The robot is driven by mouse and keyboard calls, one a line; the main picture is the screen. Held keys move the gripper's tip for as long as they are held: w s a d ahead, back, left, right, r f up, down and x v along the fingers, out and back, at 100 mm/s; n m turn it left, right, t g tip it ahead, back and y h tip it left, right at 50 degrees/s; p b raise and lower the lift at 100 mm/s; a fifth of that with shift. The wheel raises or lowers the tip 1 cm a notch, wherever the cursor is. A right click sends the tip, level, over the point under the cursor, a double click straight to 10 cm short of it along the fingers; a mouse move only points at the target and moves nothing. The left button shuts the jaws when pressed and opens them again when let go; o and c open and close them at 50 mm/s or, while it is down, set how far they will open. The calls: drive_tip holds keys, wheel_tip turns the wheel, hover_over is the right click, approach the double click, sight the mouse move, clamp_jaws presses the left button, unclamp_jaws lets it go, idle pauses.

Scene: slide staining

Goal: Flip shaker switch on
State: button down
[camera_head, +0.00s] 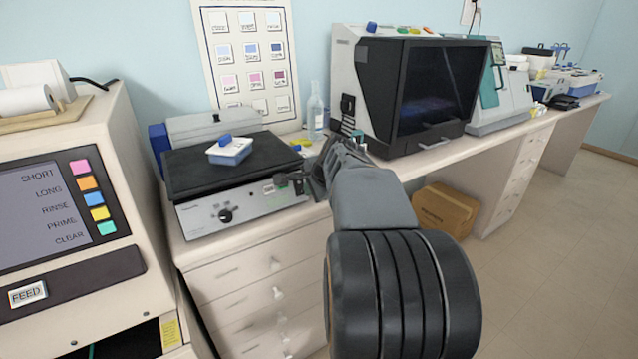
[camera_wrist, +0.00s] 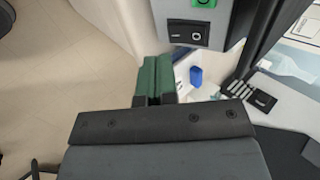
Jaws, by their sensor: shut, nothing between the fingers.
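The shaker (camera_head: 195,222) is a grey box with a black platform on the white counter. Its front has a dark knob (camera_head: 225,215). A blue-and-white tray (camera_head: 230,152) sits on the platform. In the wrist view, a black rocker switch (camera_wrist: 188,33) is set in a grey panel, with a green button or lamp (camera_wrist: 203,3) beside it. My gripper (camera_head: 285,180) is at the right end of the shaker's front. It is shut and empty. Its green fingertips (camera_wrist: 157,62) show just left of and below the switch. I cannot tell whether they touch the panel.
A dark-windowed machine (camera_head: 430,95) stands on the counter to the right, behind my arm. A clear bottle (camera_head: 315,112) stands behind the shaker. A large beige machine (camera_head: 75,190) is at the left. A cardboard box (camera_head: 445,208) is under the counter. The floor at right is clear.

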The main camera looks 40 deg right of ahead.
sight(300, 187)
drive_tip(key=shift+w+d+f, duration=0.15)
drive_tip(key=shift+w+f, duration=0.4)
drive_tip(key=shift+w, duration=0.4)
drive_tip(key=shift+w+d+f, duration=0.1)
drive_tip(key=shift+w+f, duration=0.45)
drive_tip(key=shift+w, duration=0.35)
